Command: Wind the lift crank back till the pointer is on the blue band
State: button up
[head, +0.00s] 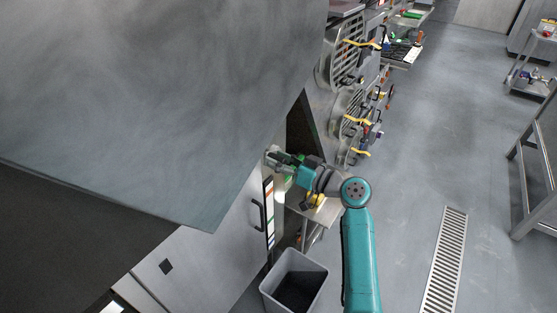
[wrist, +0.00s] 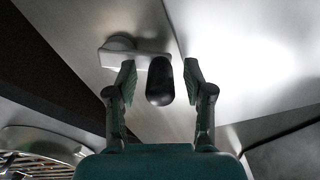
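The lift crank (wrist: 135,55) shows in the wrist view as a pale metal arm with a round hub at its left end and a black handle knob (wrist: 160,84) at its right. My gripper (wrist: 158,72) is open, with one finger on each side of the knob. Small gaps show between the knob and both fingers. In the head view my gripper (head: 278,160) is at the front of the grey machine, largely covering the crank. A narrow white scale (head: 269,222) with coloured bands runs down the panel below it. The pointer cannot be made out, nor which band it is on.
A large grey metal hood (head: 160,90) fills the upper left of the head view. A grey bin (head: 294,282) stands on the floor below my gripper. A black door handle (head: 257,215) sticks out left of the scale. Open floor with a drain grate (head: 445,260) lies to the right.

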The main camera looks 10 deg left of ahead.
jog(key=v, duration=1.2)
jog(key=shift+o, duration=0.2)
jog(key=shift+s+f, duration=0.1)
dwell(2.0)
